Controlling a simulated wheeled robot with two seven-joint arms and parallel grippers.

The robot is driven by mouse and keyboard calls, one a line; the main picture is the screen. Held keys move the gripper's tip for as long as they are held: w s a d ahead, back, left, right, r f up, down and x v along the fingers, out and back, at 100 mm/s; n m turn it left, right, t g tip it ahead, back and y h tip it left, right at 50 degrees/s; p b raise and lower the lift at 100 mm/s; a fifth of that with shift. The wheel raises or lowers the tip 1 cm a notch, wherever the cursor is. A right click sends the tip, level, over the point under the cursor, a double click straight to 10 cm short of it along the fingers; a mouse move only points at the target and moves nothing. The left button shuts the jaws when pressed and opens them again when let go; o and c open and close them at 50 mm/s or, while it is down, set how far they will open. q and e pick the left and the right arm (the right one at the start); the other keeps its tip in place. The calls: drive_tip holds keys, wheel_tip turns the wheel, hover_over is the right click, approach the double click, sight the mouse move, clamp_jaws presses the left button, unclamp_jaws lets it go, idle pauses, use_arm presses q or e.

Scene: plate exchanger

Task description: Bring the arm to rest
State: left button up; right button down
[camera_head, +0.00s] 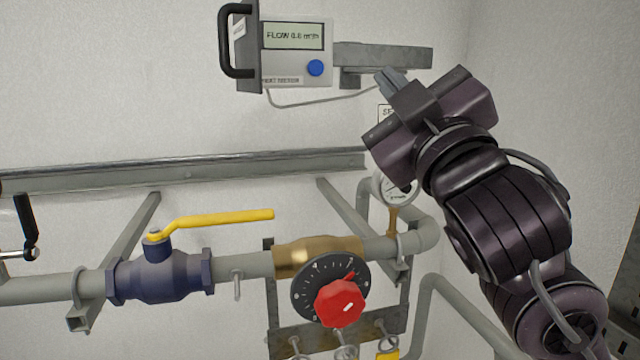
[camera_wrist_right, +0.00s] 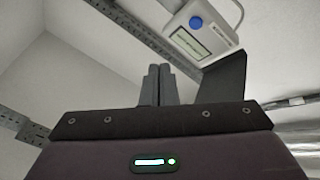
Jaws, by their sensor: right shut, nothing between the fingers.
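My right gripper (camera_head: 390,83) is raised at the upper right of the head view, in front of a grey wall bracket to the right of the flow display unit. Its fingers point up and to the left. In the right wrist view the two dark fingers (camera_wrist_right: 159,85) stand side by side, pressed together, with nothing between them. My right arm comes in from the lower right and covers part of the pressure gauge (camera_head: 398,190). My left gripper is not in view.
A flow display unit (camera_head: 297,54) with a blue button hangs on the wall. Below are a blue valve (camera_head: 160,277) with a yellow lever (camera_head: 222,219) and a red knob (camera_head: 340,303) on a black dial. A grey rail (camera_head: 180,174) crosses the wall.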

drive_tip(key=w+d+f+m+g+h, duration=0.1)
drive_tip(key=w+f+m+g+h, duration=0.15)
drive_tip(key=f, duration=0.65)
drive_tip(key=w+d+f+m+g+h, duration=0.1)
drive_tip(key=w+d+f+m+g, duration=0.15)
drive_tip(key=f, duration=0.75)
wheel_tip(320, 180, down, 19)
drive_tip(key=s+d+m+g+h, duration=0.2)
drive_tip(key=s+d+g, duration=0.1)
drive_tip(key=g, duration=0.2)
drive_tip(key=s+d+f+m+g+h, duration=0.15)
drive_tip(key=s+f+g, duration=0.25)
drive_tip(key=s+f, duration=0.6)
drive_tip(key=s+d+f+m+g, duration=0.25)
drive_tip(key=s+f+g, duration=0.25)
drive_tip(key=s+f, duration=0.55)
wheel_tip(320, 180, down, 35)
drive_tip(key=g+b, duration=0.1)
drive_tip(key=b, duration=0.4)
drive_tip(key=s+d+f+b, duration=0.2)
drive_tip(key=s+f, duration=0.8)
drive_tip(key=f, duration=0.2)
drive_tip(key=s+d+f+n+g+b, duration=0.1)
drive_tip(key=s+d+f+b, duration=0.1)
drive_tip(key=s+f, duration=0.8)
wheel_tip(320, 180, down, 3)
drive_tip(key=shift+d+r+g+b, duration=0.2)
drive_tip(key=shift+g+b, duration=0.1)
drive_tip(key=shift+b, duration=0.2)
